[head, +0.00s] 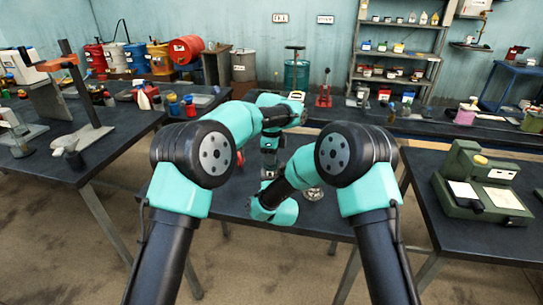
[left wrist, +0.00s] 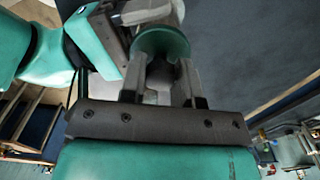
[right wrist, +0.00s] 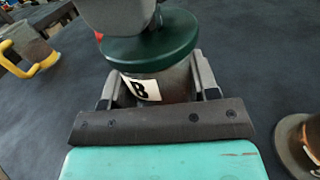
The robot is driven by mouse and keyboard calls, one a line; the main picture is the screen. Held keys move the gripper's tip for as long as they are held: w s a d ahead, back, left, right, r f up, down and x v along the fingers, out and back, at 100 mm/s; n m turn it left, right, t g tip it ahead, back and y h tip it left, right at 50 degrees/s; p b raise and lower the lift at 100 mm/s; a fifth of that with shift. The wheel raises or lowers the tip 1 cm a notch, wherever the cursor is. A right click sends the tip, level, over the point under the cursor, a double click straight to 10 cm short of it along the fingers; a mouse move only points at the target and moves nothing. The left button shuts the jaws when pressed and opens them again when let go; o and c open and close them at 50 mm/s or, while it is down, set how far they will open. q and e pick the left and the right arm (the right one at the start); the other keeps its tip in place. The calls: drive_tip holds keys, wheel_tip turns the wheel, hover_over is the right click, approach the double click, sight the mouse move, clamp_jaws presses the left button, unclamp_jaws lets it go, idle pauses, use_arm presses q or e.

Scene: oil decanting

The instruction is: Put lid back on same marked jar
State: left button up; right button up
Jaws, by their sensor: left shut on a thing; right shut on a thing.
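A jar (right wrist: 172,84) with a white label marked "B" (right wrist: 142,88) stands between the fingers of my right gripper (right wrist: 152,90), which is shut on it. A dark green round lid (right wrist: 150,42) is over the jar's top in the right wrist view. I cannot tell whether it is fully seated. My left gripper (left wrist: 163,75) is shut on the lid, whose green disc (left wrist: 161,43) shows at its fingertips in the left wrist view. Part of the left gripper hides the lid's top in the right wrist view. In the head view my arms mostly hide the jar.
A container with a yellow handle (right wrist: 40,62) stands at upper left in the right wrist view. A brown round dish-like thing (right wrist: 294,145) is at its right edge. A green machine (head: 480,182) stands on the right table. The dark middle table (head: 325,215) has bare room in front.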

use_arm(q)
drive_tip(key=shift+f, duration=0.35)
drive_tip(key=o, duration=1)
drive_tip(key=shift+c, duration=0.2)
drive_tip(key=shift+r, duration=0.1)
wheel_tip(320, 180, up, 12)
use_arm(e)
drive_tip(key=o, duration=1.4)
drive_tip(key=shift+c, duration=0.2)
